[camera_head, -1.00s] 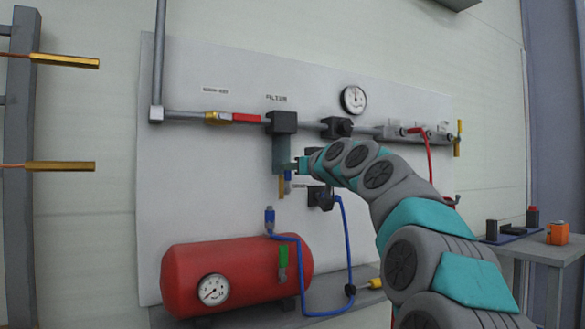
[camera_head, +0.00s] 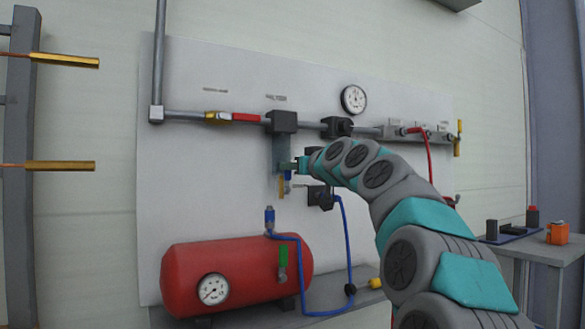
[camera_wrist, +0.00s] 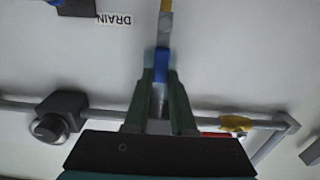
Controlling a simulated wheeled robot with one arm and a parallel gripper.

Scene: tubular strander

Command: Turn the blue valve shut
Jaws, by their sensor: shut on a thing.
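The blue valve handle (camera_head: 288,175) is a small blue piece under the grey filter bowl (camera_head: 281,152) on the wall panel. In the wrist view, which is upside down, the blue handle (camera_wrist: 162,62) sits between the tips of my green fingers. My gripper (camera_head: 290,167) reaches in from the right, beside the bowl's lower end. In the wrist view my gripper (camera_wrist: 162,77) is shut on the blue handle. A brass-coloured outlet (camera_wrist: 166,6) continues beyond the handle. The fingers hide part of the valve, and its exact angle is hard to tell.
A pipe with a red-handled valve (camera_head: 240,117) and a pressure gauge (camera_head: 354,99) runs above. A red tank (camera_head: 236,272) and blue hose (camera_head: 343,235) are below. A DRAIN label (camera_wrist: 114,19) is near the valve. A side table (camera_head: 545,250) stands right.

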